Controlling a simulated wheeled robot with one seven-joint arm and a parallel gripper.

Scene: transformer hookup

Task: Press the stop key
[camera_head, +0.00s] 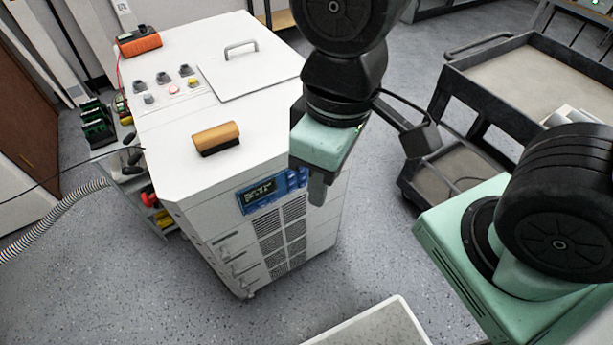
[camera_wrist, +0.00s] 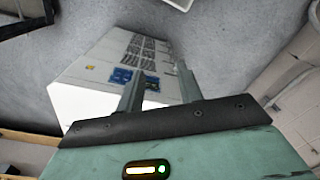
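A white cabinet (camera_head: 200,210) stands left of centre. A blue panel (camera_head: 262,193) with a dark display and several blue keys is on its front face. The panel also shows in the wrist view (camera_wrist: 126,76), beside and between my fingers. Which key is the stop key is too small to read. My gripper (camera_head: 318,190) hangs just right of the panel in the head view and hides its right edge. In the wrist view my gripper (camera_wrist: 160,72) has its two fingers apart with nothing between them. I cannot see contact with the panel.
On the cabinet top lie a wooden-backed brush (camera_head: 215,135), knobs and buttons (camera_head: 175,85), a raised handle (camera_head: 240,46) and an orange meter (camera_head: 138,42). A dark cart (camera_head: 530,75) stands at the right.

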